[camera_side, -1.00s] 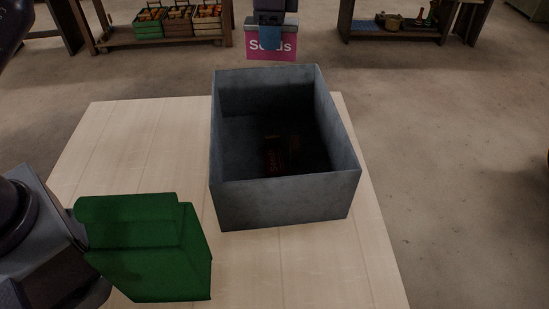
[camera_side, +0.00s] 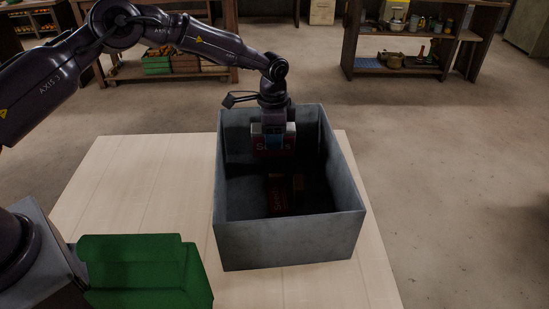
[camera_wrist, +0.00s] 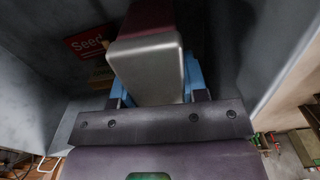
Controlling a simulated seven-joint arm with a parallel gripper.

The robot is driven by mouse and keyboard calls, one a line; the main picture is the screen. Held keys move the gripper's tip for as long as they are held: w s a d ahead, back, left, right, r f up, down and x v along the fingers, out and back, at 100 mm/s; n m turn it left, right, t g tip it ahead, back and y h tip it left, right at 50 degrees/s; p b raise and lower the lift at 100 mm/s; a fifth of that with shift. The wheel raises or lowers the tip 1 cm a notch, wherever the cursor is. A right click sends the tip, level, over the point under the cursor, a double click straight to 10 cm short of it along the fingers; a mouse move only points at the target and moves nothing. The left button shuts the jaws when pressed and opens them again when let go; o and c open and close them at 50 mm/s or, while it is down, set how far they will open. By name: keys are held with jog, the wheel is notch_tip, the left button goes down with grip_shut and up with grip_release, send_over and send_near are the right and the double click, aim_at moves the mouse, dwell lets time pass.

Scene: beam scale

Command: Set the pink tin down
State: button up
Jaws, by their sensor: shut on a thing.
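The pink tin (camera_side: 260,150), with pale "Seeds" lettering, hangs in my gripper (camera_side: 274,140) inside the far part of the grey bin (camera_side: 290,241). It looks dark red in the bin's shade. In the wrist view the tin (camera_wrist: 148,62) shows a bare metal end between the blue fingers of my gripper (camera_wrist: 155,80), which is shut on it. In the side view it appears above the bin floor; its exact gap to the floor cannot be told.
A red Seeds tin (camera_side: 277,193) lies in the bin, also seen in the wrist view (camera_wrist: 83,43), with a brownish item (camera_side: 298,184) beside it. The bin walls stand close around. A green container (camera_side: 145,270) is at the front left of the pale table (camera_side: 130,190).

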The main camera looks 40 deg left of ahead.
jog(key=shift+f, duration=2.25)
jog(key=shift+f, duration=0.15)
jog(key=o, duration=1)
notch_tip(320, 180, up, 12)
jog(key=shift+r, duration=0.25)
